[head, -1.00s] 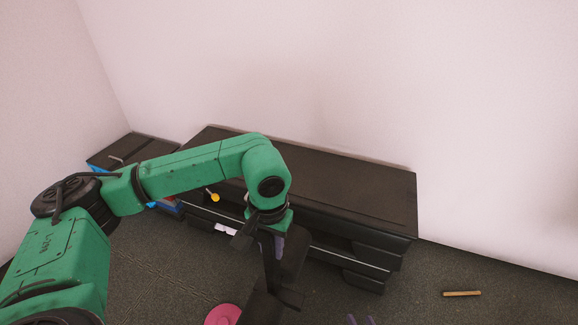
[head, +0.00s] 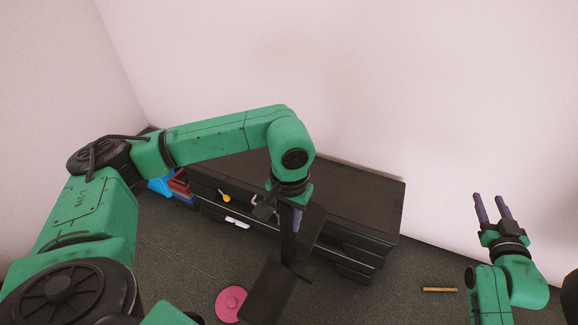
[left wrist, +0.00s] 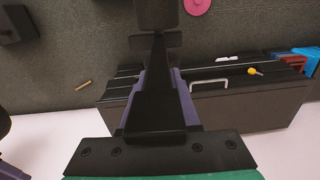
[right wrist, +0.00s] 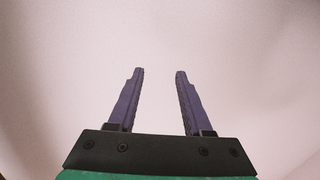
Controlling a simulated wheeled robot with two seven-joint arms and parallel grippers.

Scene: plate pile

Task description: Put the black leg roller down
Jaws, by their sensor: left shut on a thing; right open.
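My left gripper (head: 296,222) is shut on the black leg roller (head: 268,294), which hangs below it in front of the black cabinet (head: 365,193). In the left wrist view the roller (left wrist: 155,95) fills the space between the purple fingers and runs up out of the top of the picture. I cannot tell whether its lower end touches the floor. My right gripper (head: 491,197) is open and empty, raised at the right before the wall. Its spread fingers also show in the right wrist view (right wrist: 160,75).
A pink disc (head: 231,303) lies on the floor left of the roller. A wooden stick (head: 440,290) lies on the floor at the right. A yellow thing (head: 225,197) and a white one (head: 237,222) are at the cabinet front.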

